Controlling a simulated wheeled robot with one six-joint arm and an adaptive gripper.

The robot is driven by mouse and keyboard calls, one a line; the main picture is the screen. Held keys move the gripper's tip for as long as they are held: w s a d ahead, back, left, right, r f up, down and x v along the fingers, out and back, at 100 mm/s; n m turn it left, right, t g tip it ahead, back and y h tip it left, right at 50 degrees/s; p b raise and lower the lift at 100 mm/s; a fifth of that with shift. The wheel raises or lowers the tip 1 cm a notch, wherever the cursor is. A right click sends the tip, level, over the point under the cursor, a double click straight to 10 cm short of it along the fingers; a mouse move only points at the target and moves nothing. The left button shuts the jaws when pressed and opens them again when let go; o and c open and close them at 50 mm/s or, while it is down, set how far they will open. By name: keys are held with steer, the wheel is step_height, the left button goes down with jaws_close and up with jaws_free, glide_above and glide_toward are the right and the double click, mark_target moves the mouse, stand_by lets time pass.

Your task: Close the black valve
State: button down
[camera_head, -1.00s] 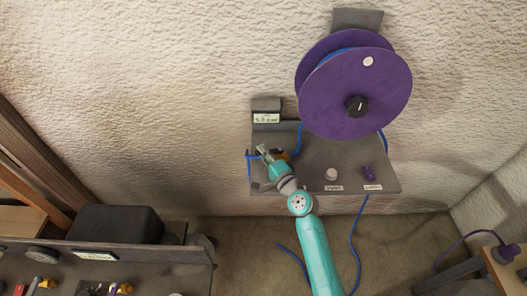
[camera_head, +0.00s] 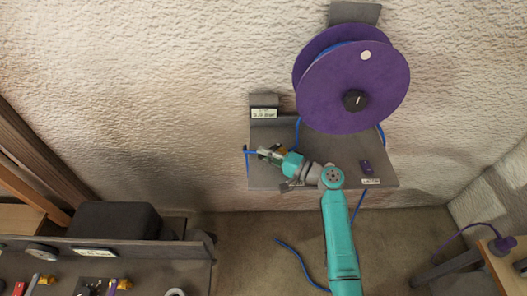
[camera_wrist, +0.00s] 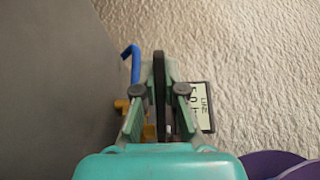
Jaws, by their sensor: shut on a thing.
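The black valve handle (camera_wrist: 160,95) shows in the wrist view as a dark upright bar between the two green fingers. My gripper (camera_wrist: 160,92) is shut on it, with a finger on each side. A brass-coloured fitting (camera_wrist: 122,105) and a bent blue tube (camera_wrist: 131,63) sit just left of the fingers. In the head view my gripper (camera_head: 268,153) reaches in from the right over the left part of the grey shelf (camera_head: 225,0) mounted on the wall. The valve is mostly hidden there by the fingers.
A large purple reel (camera_head: 350,85) with a black knob (camera_head: 355,100) stands above the shelf. A small purple part (camera_head: 366,167) is right of my arm. A display label (camera_head: 264,113) is behind the gripper. A lower bench (camera_head: 150,250) lies at the left.

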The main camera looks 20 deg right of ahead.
steer(key=shift+s+d+n+g+y, duration=0.15)
steer(key=shift+s+n+g+y, duration=0.15)
steer(key=shift+n+g+y, duration=0.35)
steer(key=c, duration=1.2)
jaws_free()
steer(key=shift+c, duration=0.2)
steer(key=v, duration=1.2)
steer(key=shift+d, duration=0.1)
steer(key=shift+f, duration=0.1)
